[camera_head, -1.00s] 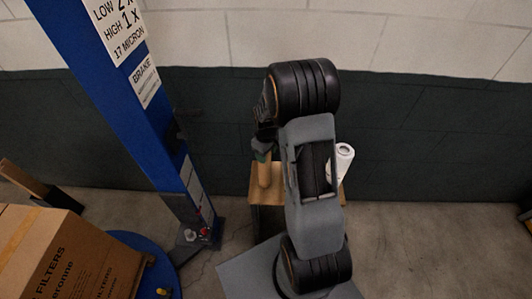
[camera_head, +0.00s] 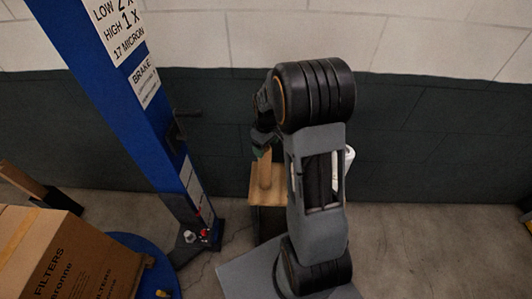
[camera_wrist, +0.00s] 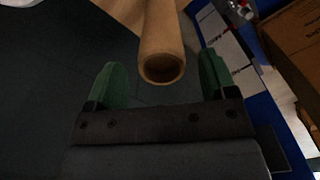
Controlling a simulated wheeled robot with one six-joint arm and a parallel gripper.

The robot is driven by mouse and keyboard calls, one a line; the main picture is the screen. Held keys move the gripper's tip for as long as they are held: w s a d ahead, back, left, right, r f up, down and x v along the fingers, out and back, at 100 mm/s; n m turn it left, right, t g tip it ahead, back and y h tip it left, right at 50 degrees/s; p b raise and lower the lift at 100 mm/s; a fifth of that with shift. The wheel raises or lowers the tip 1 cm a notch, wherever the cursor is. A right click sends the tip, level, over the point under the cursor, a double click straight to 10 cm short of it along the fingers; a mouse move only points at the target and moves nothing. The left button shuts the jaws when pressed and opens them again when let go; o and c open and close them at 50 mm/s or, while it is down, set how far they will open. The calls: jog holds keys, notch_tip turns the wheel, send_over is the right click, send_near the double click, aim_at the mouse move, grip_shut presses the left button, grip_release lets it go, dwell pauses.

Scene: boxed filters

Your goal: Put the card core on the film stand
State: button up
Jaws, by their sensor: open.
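A white roll (camera_head: 348,160) on the right side of the stand is mostly hidden by my arm.
A blue column (camera_head: 125,110) with labels and a dark bracket rises left of the stand. A blue round base (camera_head: 160,262) and a cardboard box (camera_head: 65,255) are at lower left. A wall is close behind. The floor at right is clear.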

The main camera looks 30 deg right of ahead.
notch_tip(320, 180, up, 6)
jog(key=shift+r, duration=0.2)
jog(key=s+a+r+m+t, duration=0.2)
jog(key=s+a+r, duration=0.2)
jog(key=s, duration=0.4)
jog(key=s+a+r+m+t, duration=0.2)
jog(key=s+a+r, duration=0.3)
jog(key=s, duration=0.2)
jog(key=shift+s+a+r+m, duration=0.2)
jog(key=shift+s+a+m, duration=0.2)
